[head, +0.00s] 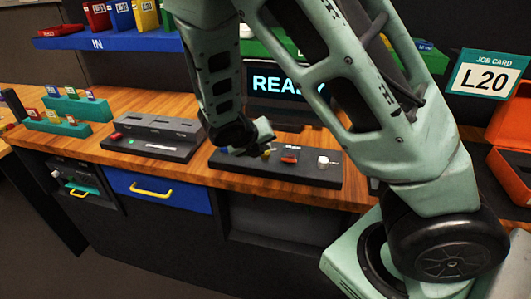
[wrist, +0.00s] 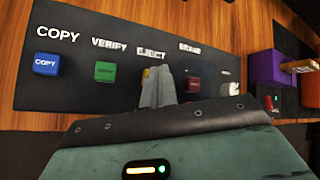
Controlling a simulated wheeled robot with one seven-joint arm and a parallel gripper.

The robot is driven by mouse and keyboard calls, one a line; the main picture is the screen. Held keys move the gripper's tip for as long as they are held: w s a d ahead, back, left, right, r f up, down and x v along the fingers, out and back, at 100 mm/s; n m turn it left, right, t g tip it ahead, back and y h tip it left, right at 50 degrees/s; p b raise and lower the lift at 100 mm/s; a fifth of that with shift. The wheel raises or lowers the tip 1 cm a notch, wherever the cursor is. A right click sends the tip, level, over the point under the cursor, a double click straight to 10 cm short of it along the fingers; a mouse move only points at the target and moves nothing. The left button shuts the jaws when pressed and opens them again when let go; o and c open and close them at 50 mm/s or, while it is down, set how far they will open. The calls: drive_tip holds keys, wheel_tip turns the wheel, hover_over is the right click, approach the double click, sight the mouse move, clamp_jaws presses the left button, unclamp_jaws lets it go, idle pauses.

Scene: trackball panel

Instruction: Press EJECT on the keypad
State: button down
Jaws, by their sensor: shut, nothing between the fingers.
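The dark keypad (head: 318,178) lies on the wooden counter and fills much of the wrist view (wrist: 85,85). Its labels read COPY, VERIFY, EJECT and ERASE. The blue COPY button (wrist: 46,64), the green VERIFY button (wrist: 105,72) and the dark red ERASE button (wrist: 192,84) show clearly. My gripper (wrist: 158,74) is shut and empty, with its fingertips just under the EJECT label (wrist: 151,52). The fingers hide most of the EJECT button; only a sliver of yellow (wrist: 146,72) shows. I cannot tell whether they touch it. In the head view my gripper (head: 262,148) is over the keypad's left part.
A screen (head: 275,84) behind the keypad is partly hidden by my arm. A grey slotted box (head: 155,138) stands left of the keypad. A job card (head: 490,75) reads L20. An orange box (head: 512,135) is at the right. A white knob (wrist: 228,89) sits at the keypad's right end.

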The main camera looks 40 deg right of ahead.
sight(264, 155)
drive_tip(key=shift+f+b, duration=0.3)
drive_tip(key=shift+f, duration=0.2)
idle(0.6)
drive_tip(key=shift+r, duration=0.1)
drive_tip(key=shift+r+p, duration=0.85)
drive_tip(key=shift+p, duration=0.2)
wheel_tip(264, 155, up, 5)
drive_tip(key=p, duration=0.5)
drive_tip(key=shift+r, duration=0.1)
idle(0.6)
